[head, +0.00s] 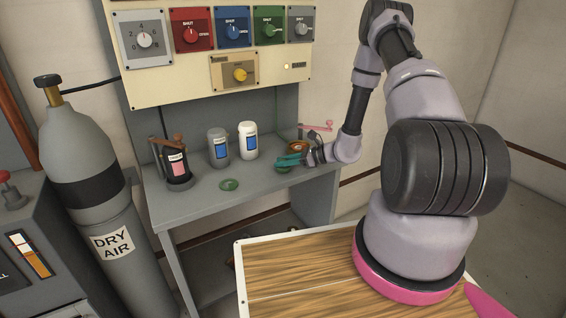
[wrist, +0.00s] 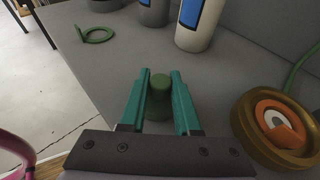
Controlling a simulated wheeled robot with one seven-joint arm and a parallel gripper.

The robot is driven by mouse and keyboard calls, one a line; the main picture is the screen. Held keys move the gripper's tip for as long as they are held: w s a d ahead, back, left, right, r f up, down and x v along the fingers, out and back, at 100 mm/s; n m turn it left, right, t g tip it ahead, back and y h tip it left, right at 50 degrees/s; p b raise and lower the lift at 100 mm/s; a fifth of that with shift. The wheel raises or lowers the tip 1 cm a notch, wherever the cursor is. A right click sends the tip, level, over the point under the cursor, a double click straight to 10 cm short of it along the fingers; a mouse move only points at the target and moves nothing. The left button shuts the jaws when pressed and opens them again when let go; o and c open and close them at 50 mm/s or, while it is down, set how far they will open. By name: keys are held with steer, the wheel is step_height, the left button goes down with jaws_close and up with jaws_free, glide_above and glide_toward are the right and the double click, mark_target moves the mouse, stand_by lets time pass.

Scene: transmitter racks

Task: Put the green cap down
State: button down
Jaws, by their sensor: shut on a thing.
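The green cap (wrist: 159,95) is a small dark green cylinder between the two teal fingers of my gripper (wrist: 156,82) in the wrist view. My gripper is shut on it. In the head view my gripper (head: 288,160) is low over the right part of the grey shelf (head: 205,200), and a bit of the green cap (head: 283,169) shows below the fingers. The cap looks upright and close to the shelf top. I cannot tell whether it touches the surface.
A green ring (head: 229,184) lies left of my gripper. A grey bottle (head: 218,148), a white bottle (head: 248,140) and a dark pink-labelled container (head: 177,167) stand behind and left. A brass ring with an orange centre (wrist: 278,128) is close on the right in the wrist view.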

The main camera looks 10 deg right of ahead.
steer(key=c, duration=0.6)
jaws_free()
steer(key=shift+f, duration=0.15)
